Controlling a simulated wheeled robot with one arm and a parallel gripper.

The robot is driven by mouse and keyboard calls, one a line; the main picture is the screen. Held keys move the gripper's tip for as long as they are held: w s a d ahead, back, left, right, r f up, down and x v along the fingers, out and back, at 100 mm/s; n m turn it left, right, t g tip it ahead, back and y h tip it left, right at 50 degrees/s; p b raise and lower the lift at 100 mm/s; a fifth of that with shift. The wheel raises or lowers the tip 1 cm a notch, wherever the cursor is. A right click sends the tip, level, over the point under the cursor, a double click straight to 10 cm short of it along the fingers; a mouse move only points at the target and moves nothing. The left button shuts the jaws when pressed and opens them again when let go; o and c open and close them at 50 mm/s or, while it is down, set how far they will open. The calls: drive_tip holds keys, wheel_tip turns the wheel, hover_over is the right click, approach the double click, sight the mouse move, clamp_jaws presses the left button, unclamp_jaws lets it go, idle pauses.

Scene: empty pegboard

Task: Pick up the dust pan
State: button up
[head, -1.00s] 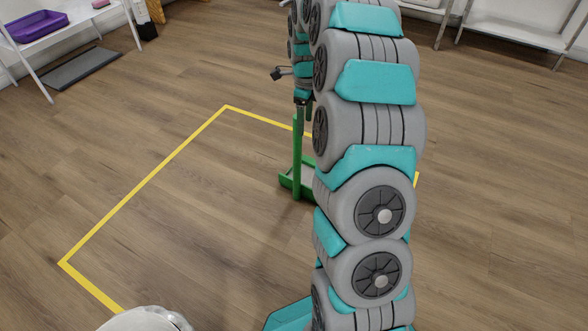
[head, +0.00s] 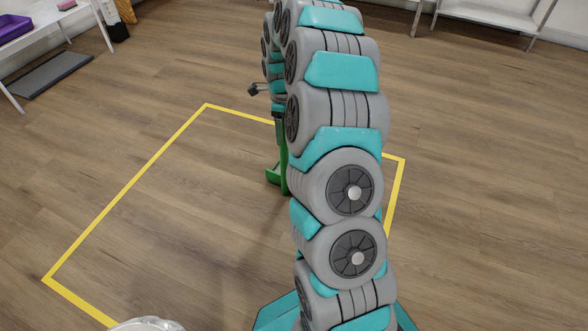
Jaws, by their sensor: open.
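The green dust pan (head: 283,158) stands upright on the wood floor, with a tall handle and its tray at the bottom. It is in the middle of the head view, inside the yellow floor outline. My arm hides its right part. My gripper (head: 278,114) points down at the top of the visible handle. Its jaws are open, but the fingers are small and dark here. I cannot tell whether they are around the handle or just in front of it.
A yellow taped outline (head: 125,187) marks clear floor around the dust pan. A white table (head: 45,22) with a purple bin (head: 12,27) and a dark mat (head: 52,74) are at the upper left. A white shelf (head: 490,18) stands at the upper right.

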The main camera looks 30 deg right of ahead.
clamp_jaws()
idle(0.6)
idle(0.8)
